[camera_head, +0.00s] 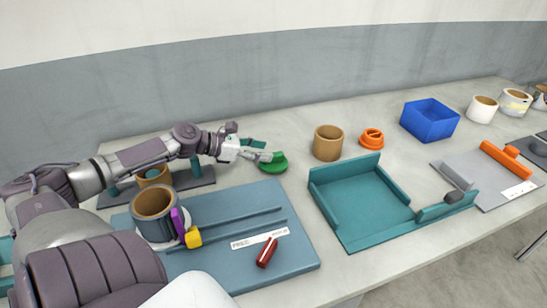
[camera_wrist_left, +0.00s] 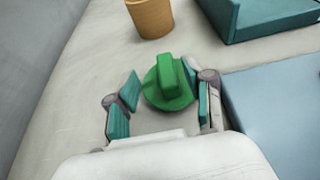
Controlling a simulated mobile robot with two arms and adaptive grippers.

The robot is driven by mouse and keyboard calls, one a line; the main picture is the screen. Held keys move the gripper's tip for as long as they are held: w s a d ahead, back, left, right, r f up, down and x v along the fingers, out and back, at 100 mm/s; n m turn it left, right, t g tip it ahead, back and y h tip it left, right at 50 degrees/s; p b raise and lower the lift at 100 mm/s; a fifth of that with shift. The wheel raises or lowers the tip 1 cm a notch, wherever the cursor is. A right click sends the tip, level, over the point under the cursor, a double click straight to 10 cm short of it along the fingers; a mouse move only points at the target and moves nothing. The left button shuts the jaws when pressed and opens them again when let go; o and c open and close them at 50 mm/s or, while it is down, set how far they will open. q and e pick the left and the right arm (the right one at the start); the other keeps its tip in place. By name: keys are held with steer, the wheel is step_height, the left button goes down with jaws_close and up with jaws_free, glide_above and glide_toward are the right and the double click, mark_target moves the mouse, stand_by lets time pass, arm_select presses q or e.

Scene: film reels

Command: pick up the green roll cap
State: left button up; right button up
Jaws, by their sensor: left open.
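The green roll cap (camera_head: 275,163) is a round green disc with a raised bar handle, lying on the grey table behind the blue-grey board. It also shows in the left wrist view (camera_wrist_left: 168,84). My left gripper (camera_head: 262,149) is at the cap, its teal-padded fingers apart. In the left wrist view the left gripper (camera_wrist_left: 160,85) has one finger left of the cap with a gap and the other close along the cap's right side; I cannot tell whether that one touches. My right gripper is not in view.
A cardboard roll (camera_head: 328,143), an orange cap (camera_head: 371,138) and a teal tray (camera_head: 360,210) stand to the right. The blue-grey board (camera_head: 270,210) holds a roll in a grey holder (camera_head: 157,218) and a dark red piece (camera_head: 267,252). A blue bin (camera_head: 430,121) stands farther right.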

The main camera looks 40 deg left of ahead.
mark_target(278, 153)
arm_select(q)
steer(key=shift+d+b+x, duration=0.15)
steer(key=shift+b+x, duration=0.4)
steer(key=shift+x, duration=0.4)
steer(key=shift+d+b+x, duration=0.15)
steer(key=shift+b+x, duration=0.4)
steer(key=shift+x, duration=0.4)
steer(key=shift+w+d+f, duration=0.25)
steer(key=shift+w+d, duration=0.1)
steer(key=shift+w, duration=0.2)
jaws_close()
